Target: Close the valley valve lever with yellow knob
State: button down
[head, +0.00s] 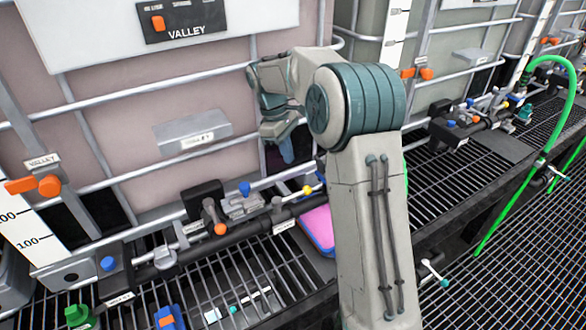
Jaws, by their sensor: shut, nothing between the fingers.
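The lever with the yellow knob (308,189) is on the dark manifold pipe, just left of my arm. Its knob points up and to the left of the arm's upright link. The VALLEY sign (186,32) is on the tote above, and a small VALLEY tag (42,161) is at the left. My gripper (286,152) is above and slightly left of the yellow knob, apart from it, pointing down. Its fingers are small and partly shaded; it is shut and empty. My arm hides the pipe just right of the knob.
A blue knob (245,188) and an orange knob (220,229) are on the same manifold, left of the yellow one. Metal tote bars (120,184) run close behind. A pink and blue pad (318,228) lies below. A green hose (545,150) hangs at the right.

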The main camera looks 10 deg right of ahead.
aim_at(292, 196)
jog(key=p+x, duration=0.1)
jog(key=x, duration=0.8)
jog(key=shift+f, duration=0.2)
